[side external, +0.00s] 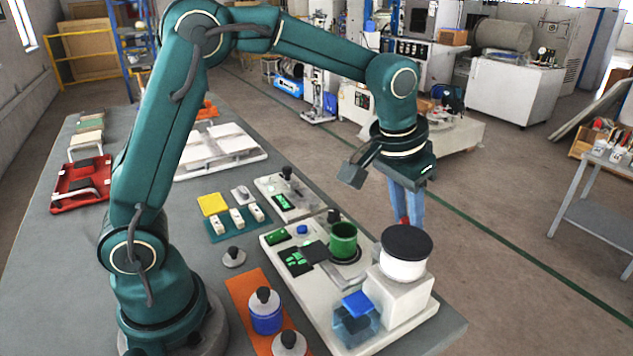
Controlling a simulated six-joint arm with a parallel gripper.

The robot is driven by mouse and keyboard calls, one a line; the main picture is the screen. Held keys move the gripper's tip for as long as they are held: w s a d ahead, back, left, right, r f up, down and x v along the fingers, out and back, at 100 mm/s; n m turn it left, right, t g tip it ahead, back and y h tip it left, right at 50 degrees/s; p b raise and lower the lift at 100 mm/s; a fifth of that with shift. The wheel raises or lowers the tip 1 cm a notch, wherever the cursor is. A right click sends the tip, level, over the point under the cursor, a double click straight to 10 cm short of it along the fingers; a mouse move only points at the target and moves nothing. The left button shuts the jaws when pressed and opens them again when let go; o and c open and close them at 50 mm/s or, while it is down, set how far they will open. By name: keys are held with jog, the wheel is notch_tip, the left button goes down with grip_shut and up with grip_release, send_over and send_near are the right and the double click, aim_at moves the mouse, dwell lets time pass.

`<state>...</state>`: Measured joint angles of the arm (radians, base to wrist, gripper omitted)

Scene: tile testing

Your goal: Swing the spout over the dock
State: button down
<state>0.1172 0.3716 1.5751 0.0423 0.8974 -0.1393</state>
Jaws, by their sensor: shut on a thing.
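My gripper (405,208) has two blue fingers pointing down behind the white machine (410,312). They are shut on a small red part (403,220), of which little shows. I cannot tell whether this part belongs to the spout. The machine carries a white cylinder with a black lid (407,242) on a white block. No spout is plainly visible; it may be hidden behind the cylinder or fingers. A green cup (343,240) stands upright on a dark round base (346,260), left of the cylinder. This base may be the dock.
A clear blue-topped box (356,322) sits at the machine's front. A blue jar (265,315) stands on an orange mat (243,285). A smaller white panel (290,210), a teal tray (232,236) and a red tray (70,204) lie on the grey table (50,260).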

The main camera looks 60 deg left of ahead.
jog(key=shift+a, duration=0.7)
jog(key=shift+s+a, duration=0.35)
jog(key=shift+a, duration=0.3)
jog(key=shift+s+a, duration=0.4)
jog(key=shift+a, duration=0.15)
